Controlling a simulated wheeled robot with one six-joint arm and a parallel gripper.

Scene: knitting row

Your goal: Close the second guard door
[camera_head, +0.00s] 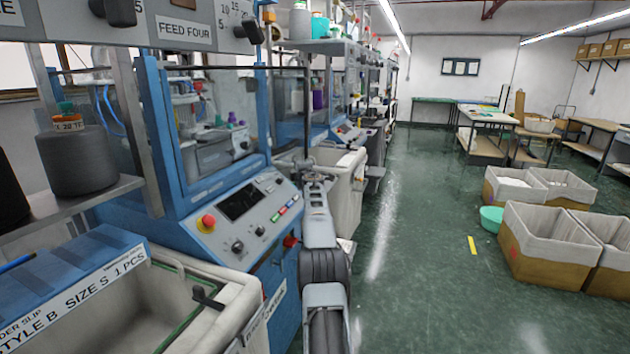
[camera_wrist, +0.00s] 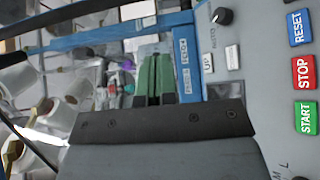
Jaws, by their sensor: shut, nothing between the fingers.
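A knitting machine with a blue frame (camera_head: 157,110) and clear panels stands at the left in the head view. A clear panel with a dark upper edge (camera_head: 285,69) and dark upright bar (camera_head: 306,110) juts toward the aisle; it looks like an open guard door, but which door it is I cannot tell. A second blue machine (camera_head: 338,112) stands behind it. My gripper (camera_wrist: 154,78) shows in the wrist view with green fingers together and empty, in front of a blue frame bar (camera_wrist: 110,38). In the head view my arm hides its fingertips.
The near control panel (camera_head: 240,205) has a red stop button (camera_head: 207,222). The wrist view shows RESET (camera_wrist: 300,27), STOP (camera_wrist: 304,72) and START (camera_wrist: 305,117) buttons close by. A cloth-lined bin (camera_head: 235,290) stands near left.

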